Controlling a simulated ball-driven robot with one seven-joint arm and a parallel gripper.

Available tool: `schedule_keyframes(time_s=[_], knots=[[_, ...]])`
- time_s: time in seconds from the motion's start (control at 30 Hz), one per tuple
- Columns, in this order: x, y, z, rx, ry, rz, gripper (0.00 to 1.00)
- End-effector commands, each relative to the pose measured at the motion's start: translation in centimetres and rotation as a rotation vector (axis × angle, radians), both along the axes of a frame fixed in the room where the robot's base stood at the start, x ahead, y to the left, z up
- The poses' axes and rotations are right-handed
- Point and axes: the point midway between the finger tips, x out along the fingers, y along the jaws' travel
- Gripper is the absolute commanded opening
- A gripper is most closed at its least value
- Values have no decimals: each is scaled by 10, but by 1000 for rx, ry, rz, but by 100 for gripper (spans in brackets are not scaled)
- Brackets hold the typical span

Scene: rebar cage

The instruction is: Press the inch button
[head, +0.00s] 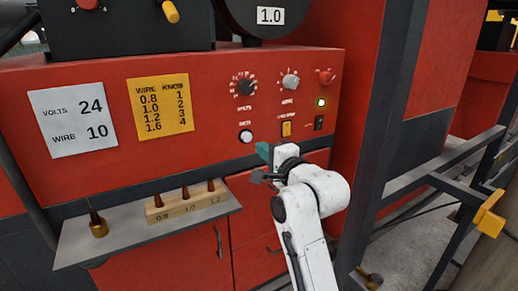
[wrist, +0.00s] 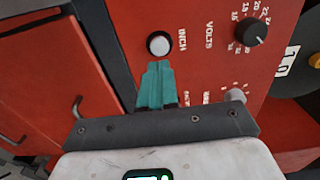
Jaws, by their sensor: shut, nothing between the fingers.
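The inch button (head: 246,136) is a round white button in a dark ring on the red panel, below the volts knob. In the wrist view the inch button (wrist: 158,44) sits just beyond my fingertips, with the word INCH beside it. My gripper (head: 263,151) is to the right of and slightly below the button in the head view. Its teal fingers (wrist: 158,66) are shut and empty, pointing toward the button. The button's face is uncovered in both views. A small gap shows in the picture between fingertips and button; the exact depth is hard to tell.
A grey shelf (head: 75,240) with a wooden block (head: 187,206) juts out at lower left.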

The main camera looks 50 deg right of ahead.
Motion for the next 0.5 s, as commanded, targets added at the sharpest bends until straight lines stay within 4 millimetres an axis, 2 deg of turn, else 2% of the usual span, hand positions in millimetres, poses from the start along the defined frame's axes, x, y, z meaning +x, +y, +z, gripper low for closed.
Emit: schedule_keyframes(time_s=[0.3,0.5], knots=[[-47,14,-2,0,1,0,0],[-61,18,-1,0,1,0,0]])
